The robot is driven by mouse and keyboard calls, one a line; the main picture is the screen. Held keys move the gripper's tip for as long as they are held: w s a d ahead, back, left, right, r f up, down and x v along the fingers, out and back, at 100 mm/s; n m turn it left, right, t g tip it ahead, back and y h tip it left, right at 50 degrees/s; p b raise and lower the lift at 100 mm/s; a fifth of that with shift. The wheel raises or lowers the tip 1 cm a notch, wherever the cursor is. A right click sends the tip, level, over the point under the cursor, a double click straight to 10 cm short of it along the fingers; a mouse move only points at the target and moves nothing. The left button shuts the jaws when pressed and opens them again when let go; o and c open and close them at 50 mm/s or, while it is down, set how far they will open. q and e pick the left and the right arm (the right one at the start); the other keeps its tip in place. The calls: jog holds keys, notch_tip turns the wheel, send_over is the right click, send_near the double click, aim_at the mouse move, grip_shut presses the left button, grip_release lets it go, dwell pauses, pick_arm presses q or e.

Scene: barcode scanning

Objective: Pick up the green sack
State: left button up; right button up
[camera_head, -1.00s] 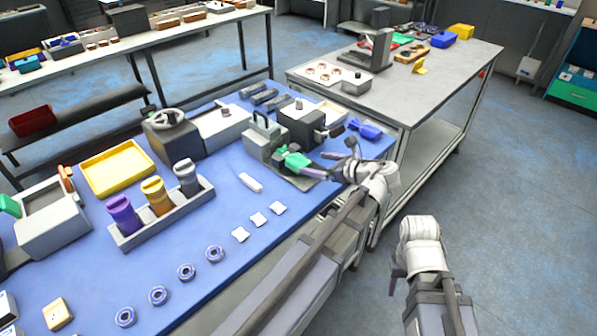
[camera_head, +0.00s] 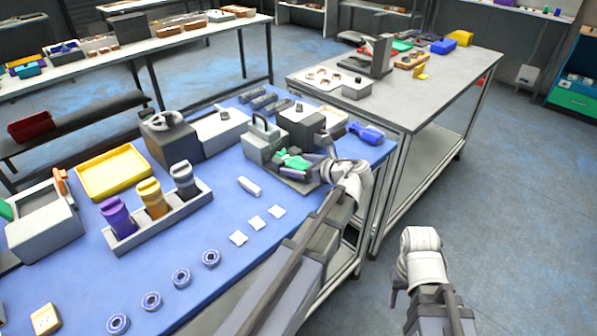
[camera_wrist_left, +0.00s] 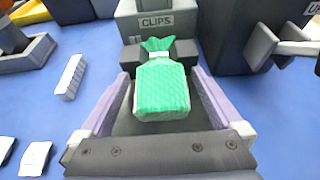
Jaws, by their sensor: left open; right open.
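The green sack (camera_head: 292,160) lies on a dark flat base in front of a grey box on the blue table. In the left wrist view the sack (camera_wrist_left: 162,90) sits between the two purple-sided fingers of my open left gripper (camera_wrist_left: 162,78), with its tied end pointing away. A gap shows on each side of it. In the head view my left gripper (camera_head: 312,168) is low, right at the sack. My right gripper (camera_head: 397,288) hangs off the table over the floor, mostly hidden by its own arm; no object shows in it.
Behind the sack stands the grey box marked CLIPS (camera_wrist_left: 158,22), with a dark machine (camera_head: 300,122) to its right. A small white bar (camera_head: 249,187) lies left of the sack. White squares (camera_head: 257,223) and a holder with canisters (camera_head: 128,238) are further left.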

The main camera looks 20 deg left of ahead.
pick_arm(q)
grip_shut()
dwell(0.8)
